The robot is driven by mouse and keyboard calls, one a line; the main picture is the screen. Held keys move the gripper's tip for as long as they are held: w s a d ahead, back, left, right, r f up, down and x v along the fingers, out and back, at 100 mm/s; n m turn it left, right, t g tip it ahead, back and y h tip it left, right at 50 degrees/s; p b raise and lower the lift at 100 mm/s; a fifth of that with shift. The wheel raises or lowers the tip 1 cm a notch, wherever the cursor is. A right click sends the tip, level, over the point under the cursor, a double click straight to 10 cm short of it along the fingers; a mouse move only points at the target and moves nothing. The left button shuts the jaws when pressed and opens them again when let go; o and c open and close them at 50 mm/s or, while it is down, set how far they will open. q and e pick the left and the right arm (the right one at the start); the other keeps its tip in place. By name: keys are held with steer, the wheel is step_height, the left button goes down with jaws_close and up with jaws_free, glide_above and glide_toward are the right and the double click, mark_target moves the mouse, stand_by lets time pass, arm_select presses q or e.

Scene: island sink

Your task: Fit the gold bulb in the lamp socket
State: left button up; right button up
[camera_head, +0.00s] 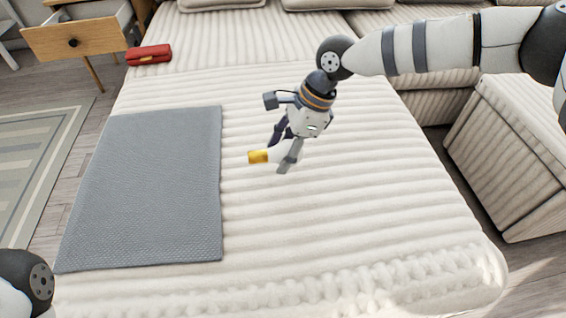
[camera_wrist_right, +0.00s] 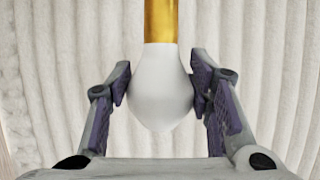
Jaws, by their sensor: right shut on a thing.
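The gold bulb (camera_head: 258,156) has a white glass part and a gold base. My right gripper (camera_head: 284,156) is shut on its white part, over the cream ribbed bed-like surface (camera_head: 340,215). In the head view the bulb lies sideways with its gold base pointing left. In the right wrist view the bulb (camera_wrist_right: 160,88) sits between both fingers of the right gripper (camera_wrist_right: 160,85), gold base pointing up in the picture. My left gripper is not in view; only part of my left arm shows at the lower left. No lamp socket shows in either view.
A grey mat (camera_head: 150,185) lies on the surface left of the right gripper. A red case (camera_head: 149,54) lies at the far left edge. A wooden drawer unit (camera_head: 75,40) stands beyond it, and a cream sofa section (camera_head: 515,150) stands right. The surface beneath the gripper is clear.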

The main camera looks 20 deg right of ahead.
steer(key=shift+w+d+f, duration=0.15)
steer(key=shift+w+f, duration=0.15)
steer(key=shift+f, duration=0.2)
steer(key=shift+w+d+f, duration=0.15)
steer(key=shift+w+f, duration=0.15)
steer(key=shift+f, duration=0.15)
steer(key=f, duration=0.2)
steer(key=f+b, duration=0.1)
steer(key=shift+w+d+f, duration=0.15)
steer(key=shift+w+f, duration=0.15)
steer(key=shift+f, duration=0.2)
steer(key=o, duration=1.2)
steer(key=shift+r, duration=0.1)
